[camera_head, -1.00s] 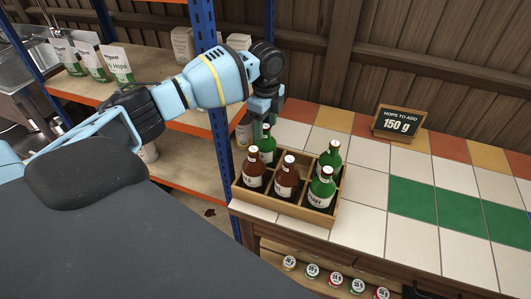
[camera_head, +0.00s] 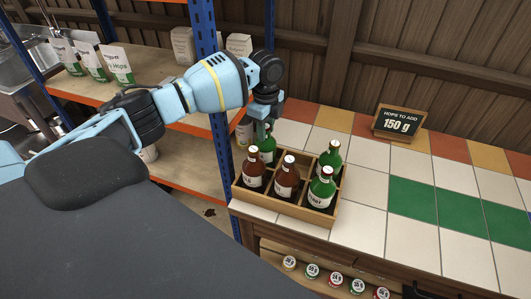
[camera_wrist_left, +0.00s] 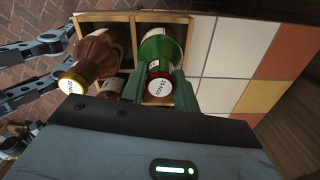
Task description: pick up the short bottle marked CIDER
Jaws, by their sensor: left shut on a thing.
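My left gripper (camera_head: 264,130) is over the back left of a wooden crate (camera_head: 268,207). It is shut on the neck of a green bottle (camera_head: 267,147), which stands in its compartment. Two brown bottles (camera_head: 286,178) and two more green bottles (camera_head: 322,188) stand in the crate. I cannot read CIDER on any label. My right gripper is not in view.
The crate stands at the left end of a tiled counter (camera_head: 370,215), beside a blue shelf post (camera_head: 222,150). A brown bottle (camera_wrist_left: 95,55) stands close to the gripper. A sign (camera_head: 399,122) reads 150 g.

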